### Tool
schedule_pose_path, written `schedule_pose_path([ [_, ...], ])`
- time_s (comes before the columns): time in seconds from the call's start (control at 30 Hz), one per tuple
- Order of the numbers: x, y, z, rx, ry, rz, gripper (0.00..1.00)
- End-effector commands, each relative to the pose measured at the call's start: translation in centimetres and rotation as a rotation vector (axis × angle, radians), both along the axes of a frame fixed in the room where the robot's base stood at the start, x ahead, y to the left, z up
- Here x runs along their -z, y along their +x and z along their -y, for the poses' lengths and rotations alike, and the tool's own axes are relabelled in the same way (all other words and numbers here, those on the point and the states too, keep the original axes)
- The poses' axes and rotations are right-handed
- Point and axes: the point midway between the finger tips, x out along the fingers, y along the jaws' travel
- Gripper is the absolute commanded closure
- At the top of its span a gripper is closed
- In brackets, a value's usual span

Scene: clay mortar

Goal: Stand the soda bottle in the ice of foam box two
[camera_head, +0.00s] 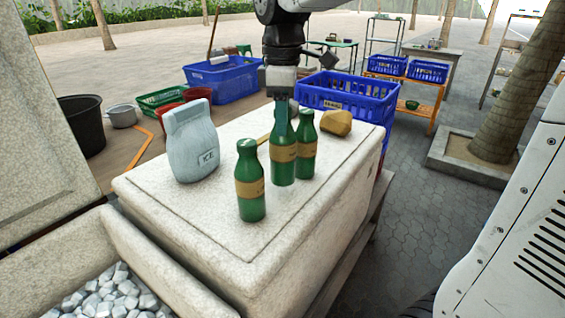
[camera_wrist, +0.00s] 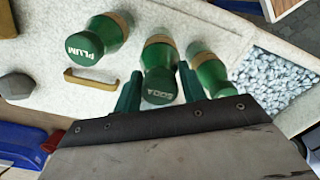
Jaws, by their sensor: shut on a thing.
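The soda bottle (camera_head: 284,160), green with a tan band, is upright over the closed foam box lid (camera_head: 200,215). Its cap reads SODA in the wrist view (camera_wrist: 158,92). My gripper (camera_head: 283,100) is shut on its neck from above, with a finger on each side (camera_wrist: 160,88). I cannot tell whether its base touches the lid. A similar bottle (camera_head: 306,145), its cap marked PLUM in the wrist view (camera_wrist: 84,48), stands just right of it. A third green bottle (camera_head: 250,182) stands in front left. An open foam box (camera_head: 160,265) holds ice (camera_head: 115,295) at lower left. No box number is legible.
An ice bag (camera_head: 192,142) and a brown lump (camera_head: 336,122) stand on the lid. A pale panel (camera_head: 40,130) rises at left. Blue crates (camera_head: 345,98) stand behind the box.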

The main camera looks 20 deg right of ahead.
Motion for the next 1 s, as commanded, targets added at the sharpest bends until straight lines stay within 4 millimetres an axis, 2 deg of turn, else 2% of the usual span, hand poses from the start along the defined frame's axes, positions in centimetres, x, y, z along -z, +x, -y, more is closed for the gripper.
schedule_pose_path([
  [1.0, -12.3, 0.1, 0.0, 0.0, 0.0, 0.002, 0.82],
])
